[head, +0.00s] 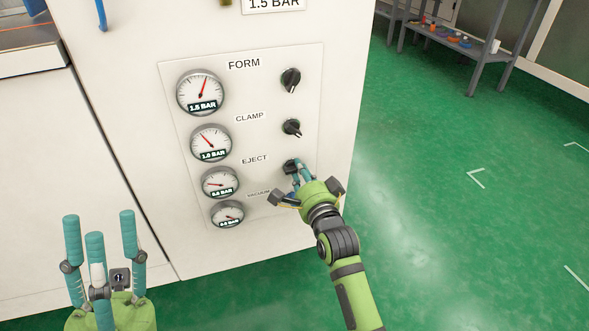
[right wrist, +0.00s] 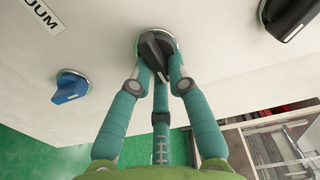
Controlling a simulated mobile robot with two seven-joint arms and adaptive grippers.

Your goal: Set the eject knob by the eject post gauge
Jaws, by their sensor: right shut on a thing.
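The eject knob (head: 289,165) is black and sits on the white panel, right of the EJECT label. My right gripper (head: 297,175) is shut on it, and the fingers partly hide it. In the right wrist view the eject knob (right wrist: 155,47) is between the teal fingertips, its grip bar tilted. The eject gauge (head: 220,182) is the third dial down; its needle points left and slightly up, and its small plate is too small to read surely. My left gripper (head: 99,224) is open and empty at the lower left, away from the panel.
The form knob (head: 291,80) and clamp knob (head: 292,128) are above the eject knob. A blue knob (right wrist: 70,89) beside the VACUUM label shows in the right wrist view. Green floor lies open to the right, with a grey bench (head: 463,55) at the back.

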